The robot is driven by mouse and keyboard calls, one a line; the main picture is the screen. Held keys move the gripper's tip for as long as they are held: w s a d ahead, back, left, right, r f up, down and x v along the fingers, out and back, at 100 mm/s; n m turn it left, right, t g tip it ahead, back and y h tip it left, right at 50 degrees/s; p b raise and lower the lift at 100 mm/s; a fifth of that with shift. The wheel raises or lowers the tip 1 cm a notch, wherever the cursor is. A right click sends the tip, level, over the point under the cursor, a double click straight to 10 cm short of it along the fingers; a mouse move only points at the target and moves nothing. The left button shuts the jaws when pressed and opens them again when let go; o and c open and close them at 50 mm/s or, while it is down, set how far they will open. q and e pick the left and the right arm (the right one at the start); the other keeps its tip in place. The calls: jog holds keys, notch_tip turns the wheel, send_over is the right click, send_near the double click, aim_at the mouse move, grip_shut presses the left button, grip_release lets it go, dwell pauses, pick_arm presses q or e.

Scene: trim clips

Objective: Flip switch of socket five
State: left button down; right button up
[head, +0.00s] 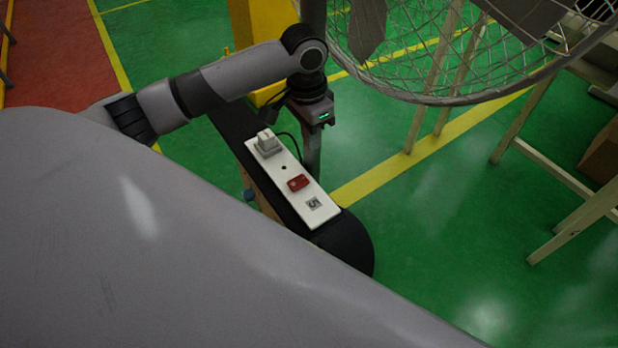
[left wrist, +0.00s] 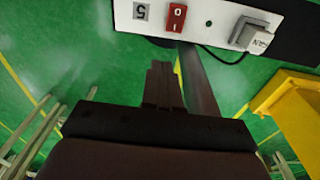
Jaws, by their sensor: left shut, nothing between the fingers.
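A white socket strip (head: 283,165) lies on a dark rounded mount. It carries a label with the number 5 (head: 313,203), a red rocker switch (head: 298,183) and a pale plug (head: 267,142). In the left wrist view the red switch (left wrist: 176,17), marked I and O, sits at the top between the label (left wrist: 141,11) and the plug (left wrist: 250,33). My left gripper (left wrist: 162,72) is shut and empty, its tips just below the switch in that picture and apparently apart from it. In the head view the left gripper (head: 311,112) is beside the strip. My right gripper is out of view.
A large caged fan (head: 460,50) fills the upper right of the head view. A grey pole (left wrist: 198,85) stands close by my left fingers. A black cord (left wrist: 222,57) runs from the plug. A yellow block (left wrist: 293,115) and wooden frames (head: 560,190) stand nearby on green floor.

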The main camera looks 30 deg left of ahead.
aim_at(305, 179)
pick_arm(q)
jog(key=shift+a+r+g+y, duration=0.3)
jog(key=shift+a+r, duration=0.65)
jog(key=shift+r, duration=0.1)
notch_tip(305, 179, down, 14)
jog(key=b, duration=0.4)
jog(key=shift+r, duration=0.1)
